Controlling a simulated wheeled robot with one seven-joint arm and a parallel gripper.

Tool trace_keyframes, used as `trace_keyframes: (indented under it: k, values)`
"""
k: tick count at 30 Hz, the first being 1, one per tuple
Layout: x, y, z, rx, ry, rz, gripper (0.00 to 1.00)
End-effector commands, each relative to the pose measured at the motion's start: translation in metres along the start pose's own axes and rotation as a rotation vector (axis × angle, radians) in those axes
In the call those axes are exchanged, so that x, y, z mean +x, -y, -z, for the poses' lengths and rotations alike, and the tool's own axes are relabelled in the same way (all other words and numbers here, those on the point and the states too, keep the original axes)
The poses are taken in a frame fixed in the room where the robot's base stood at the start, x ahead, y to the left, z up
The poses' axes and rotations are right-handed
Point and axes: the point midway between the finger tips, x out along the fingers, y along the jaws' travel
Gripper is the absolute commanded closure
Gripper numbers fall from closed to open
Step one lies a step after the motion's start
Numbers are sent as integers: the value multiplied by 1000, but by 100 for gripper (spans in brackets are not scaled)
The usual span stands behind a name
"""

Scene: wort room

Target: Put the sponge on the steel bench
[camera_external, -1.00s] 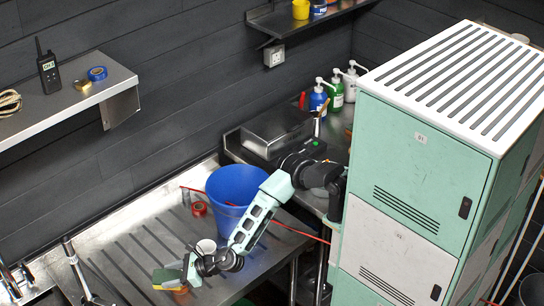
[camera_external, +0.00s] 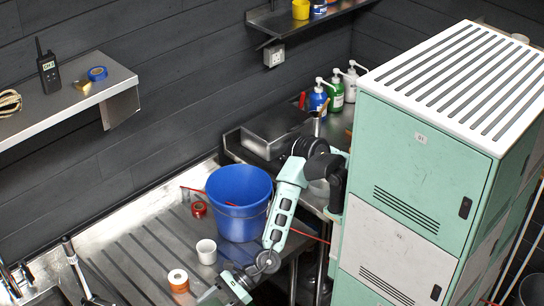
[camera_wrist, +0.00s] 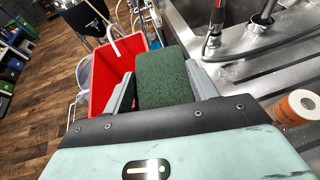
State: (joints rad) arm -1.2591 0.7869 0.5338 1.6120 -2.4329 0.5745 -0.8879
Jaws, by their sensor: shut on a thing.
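My gripper (camera_wrist: 165,85) is shut on a sponge (camera_wrist: 167,82), its dark green face showing between the two fingers in the wrist view. In the external view my gripper (camera_external: 222,292) is at the bottom edge, by the front edge of the ribbed steel surface; the sponge cannot be made out there.
A green locker (camera_external: 425,160) stands at right. A red bin (camera_wrist: 108,82) is below in the wrist view.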

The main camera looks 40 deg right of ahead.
Motion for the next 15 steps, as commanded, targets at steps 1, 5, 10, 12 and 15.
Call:
trace_keyframes:
  k: [1, 5, 10, 12, 15]
  values:
    - [0, 1, 0, 2, -1, 1, 66]
    - [1, 2, 0, 4, 0, 5, 66]
    - [14, 32, 4, 38, -5, 83, 66]
    - [23, 58, 7, 67, -8, 149, 66]
    - [36, 105, 14, 118, -13, 273, 66]
